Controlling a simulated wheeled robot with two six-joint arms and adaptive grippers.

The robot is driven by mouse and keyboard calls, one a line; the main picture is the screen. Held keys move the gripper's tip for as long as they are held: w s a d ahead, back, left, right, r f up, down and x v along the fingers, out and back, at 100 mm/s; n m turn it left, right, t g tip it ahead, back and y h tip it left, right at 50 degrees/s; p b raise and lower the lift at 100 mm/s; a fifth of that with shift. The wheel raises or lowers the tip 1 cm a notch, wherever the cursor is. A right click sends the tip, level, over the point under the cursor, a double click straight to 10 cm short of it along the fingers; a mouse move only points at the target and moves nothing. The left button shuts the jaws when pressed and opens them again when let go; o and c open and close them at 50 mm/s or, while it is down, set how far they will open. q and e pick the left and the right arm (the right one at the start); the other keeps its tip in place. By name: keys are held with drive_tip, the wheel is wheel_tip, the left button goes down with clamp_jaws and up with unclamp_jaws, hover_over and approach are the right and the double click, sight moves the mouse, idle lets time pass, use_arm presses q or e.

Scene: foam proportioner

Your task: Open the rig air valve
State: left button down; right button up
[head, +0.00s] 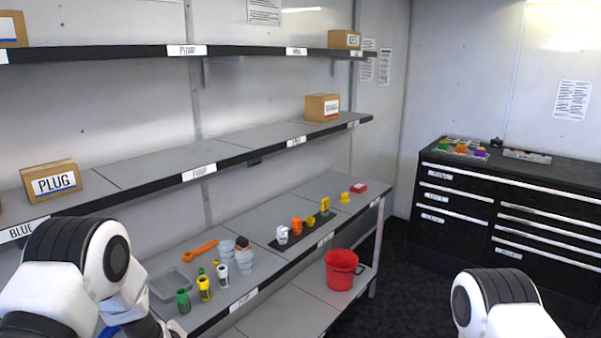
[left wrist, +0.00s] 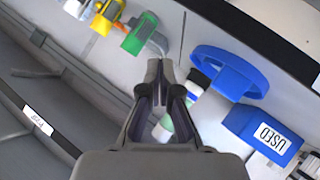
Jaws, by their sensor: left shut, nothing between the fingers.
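I cannot make out a part that is clearly the rig air valve in either view. In the left wrist view my left gripper (left wrist: 163,72) is shut and empty, its tips together over the grey shelf. A green fitting (left wrist: 139,33) lies just beyond the tips and a yellow one (left wrist: 106,17) is farther off to the left. A blue ring (left wrist: 250,72) and a blue piece labelled USED (left wrist: 263,133) are to the right of the fingers. Small dark and green-white items are partly hidden behind the right finger. In the head view the left gripper is mostly hidden by my arm; my right gripper is out of frame.
The lower shelf holds a green fitting (head: 183,301), a yellow fitting (head: 204,288), an orange wrench (head: 200,251), a grey tray (head: 170,284) and a black strip with several small parts. A red bucket (head: 340,270) stands below. A black drawer cabinet (head: 470,215) is at right.

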use_arm(q)
drive_tip(key=s+d+f+m+g+h, duration=0.2)
drive_tip(key=s+f+m+g, duration=0.2)
drive_tip(key=s+f, duration=0.8)
drive_tip(key=s+d+f+m+g, duration=0.1)
drive_tip(key=s+m+g, duration=0.1)
drive_tip(key=s, duration=0.8)
drive_tip(key=s+d+f+m+g+h, duration=0.1)
drive_tip(key=s+d+f+m+g, duration=0.1)
drive_tip(key=s, duration=0.8)
drive_tip(key=s+d+f+m+g+h+b, duration=0.1)
drive_tip(key=s+m+g, duration=0.2)
drive_tip(key=s, duration=0.6)
drive_tip(key=shift+s+d+f, duration=0.4)
